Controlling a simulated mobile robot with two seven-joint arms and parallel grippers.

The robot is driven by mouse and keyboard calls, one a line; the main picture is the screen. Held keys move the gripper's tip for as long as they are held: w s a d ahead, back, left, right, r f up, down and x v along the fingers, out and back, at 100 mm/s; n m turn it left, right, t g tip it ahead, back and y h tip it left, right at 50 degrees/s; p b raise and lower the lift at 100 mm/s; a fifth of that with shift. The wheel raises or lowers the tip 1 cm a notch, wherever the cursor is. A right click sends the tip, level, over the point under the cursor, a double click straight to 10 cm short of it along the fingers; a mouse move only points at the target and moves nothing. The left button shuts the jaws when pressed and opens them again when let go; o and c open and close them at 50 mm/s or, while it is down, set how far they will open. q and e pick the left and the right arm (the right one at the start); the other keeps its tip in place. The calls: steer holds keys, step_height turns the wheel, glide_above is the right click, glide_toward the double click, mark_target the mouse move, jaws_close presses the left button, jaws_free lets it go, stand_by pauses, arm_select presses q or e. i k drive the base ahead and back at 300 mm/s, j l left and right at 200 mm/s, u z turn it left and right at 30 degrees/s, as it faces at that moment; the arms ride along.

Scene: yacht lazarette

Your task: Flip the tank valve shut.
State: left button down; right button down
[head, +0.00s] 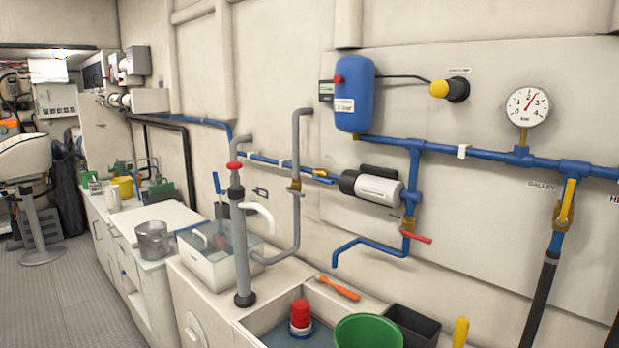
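No label reading "tank" is legible, so I cannot tell for certain which valve is the tank valve. A valve with a red lever (417,238) and brass body sits on the blue pipe below the white-and-black pump (372,187); its lever points right, across the vertical pipe. A yellow-lever valve (568,200) under the "GALLEY" label has its lever roughly along its pipe. A brass fitting (320,173) sits on the blue pipe left of the pump. A red-collared fitting (235,166) is on the grey standpipe. Neither of my grippers is in view.
A blue tank (355,95) and a pressure gauge (527,106) are on the wall. Below stand a counter with a sink, green bowl (368,331), black bin (412,325), orange-handled tool (339,288) and clear tub (215,260). Open floor (60,295) lies left.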

mark_target(315, 176)
steer(key=i+j+z, duration=0.1)
steer(key=i+j, duration=0.85)
steer(key=i+j+z, duration=0.15)
steer(key=i+j, duration=0.8)
steer(key=j, duration=0.1)
